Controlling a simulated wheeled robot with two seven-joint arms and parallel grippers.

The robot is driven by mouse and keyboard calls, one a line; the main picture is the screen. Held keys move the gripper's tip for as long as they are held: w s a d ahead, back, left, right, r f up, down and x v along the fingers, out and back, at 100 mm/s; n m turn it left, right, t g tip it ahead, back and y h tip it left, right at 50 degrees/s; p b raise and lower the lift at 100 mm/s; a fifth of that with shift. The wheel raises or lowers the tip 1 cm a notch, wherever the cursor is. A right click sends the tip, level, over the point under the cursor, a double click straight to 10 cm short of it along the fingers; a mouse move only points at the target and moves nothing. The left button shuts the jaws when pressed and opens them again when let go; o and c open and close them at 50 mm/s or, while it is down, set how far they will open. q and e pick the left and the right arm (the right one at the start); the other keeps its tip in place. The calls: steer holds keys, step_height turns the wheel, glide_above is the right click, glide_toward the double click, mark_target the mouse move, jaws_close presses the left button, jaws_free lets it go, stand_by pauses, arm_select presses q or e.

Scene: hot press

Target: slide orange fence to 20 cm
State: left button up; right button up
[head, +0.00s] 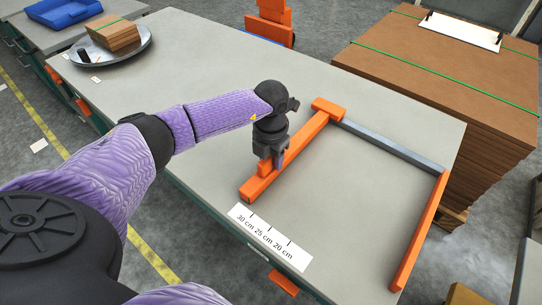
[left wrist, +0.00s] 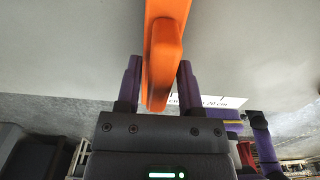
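The orange fence (head: 299,150) is a long bar lying across the table, with a crosspiece at its far end on a grey rail (head: 390,146). Its near end is by the 30 cm mark of the white scale (head: 269,237), which reads 30, 25 and 20 cm. My left gripper (head: 270,158) points down over the near half of the fence. In the left wrist view its fingers (left wrist: 159,80) stand either side of the orange fence (left wrist: 166,40), very close to it. Whether both fingers press on it is unclear. My right gripper is not in view.
A fixed orange bar (head: 419,232) runs along the right side of the frame, with bare tabletop between it and the fence. A tall cardboard stack (head: 450,75) stands right of the table (head: 200,60). A round tray (head: 118,55) with brown pieces is far left.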

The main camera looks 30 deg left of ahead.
arm_select(q)
jaws_close()
stand_by(1.1)
